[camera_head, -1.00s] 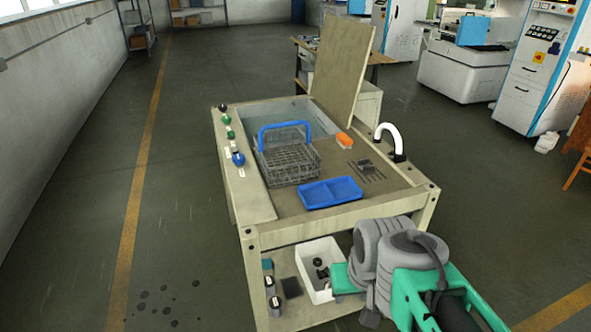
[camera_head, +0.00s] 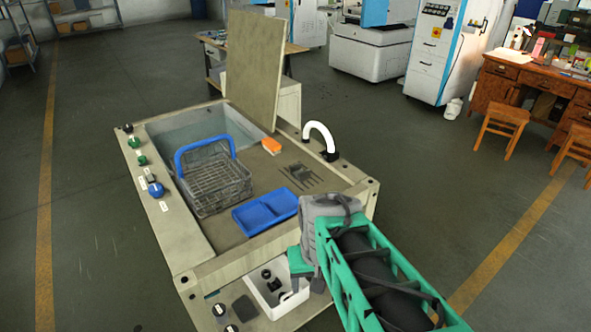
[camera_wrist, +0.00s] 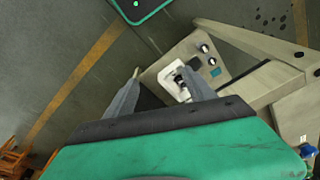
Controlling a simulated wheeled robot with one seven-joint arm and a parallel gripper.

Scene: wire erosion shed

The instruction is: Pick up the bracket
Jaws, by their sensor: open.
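I cannot pick out the bracket with certainty. A small dark grey piece (camera_head: 300,172) lies beside several thin dark rods on the wash bench top (camera_head: 262,187), near the white tap; it may be the bracket, but it is too small to tell. A white bin (camera_head: 263,301) on the lower shelf holds dark parts, partly hidden by my arm. My gripper (camera_wrist: 160,70) is open and empty in the wrist view, its two grey fingers spread. The white bin (camera_wrist: 171,76) shows beyond and between the fingers, apart from them.
A wire basket (camera_head: 215,185) with a blue handle stands by the basin. A blue tray (camera_head: 265,212) lies at the bench's front, an orange block (camera_head: 271,146) behind. The white tap (camera_head: 320,135) and upright board (camera_head: 254,70) rise from the bench. Floor left is clear.

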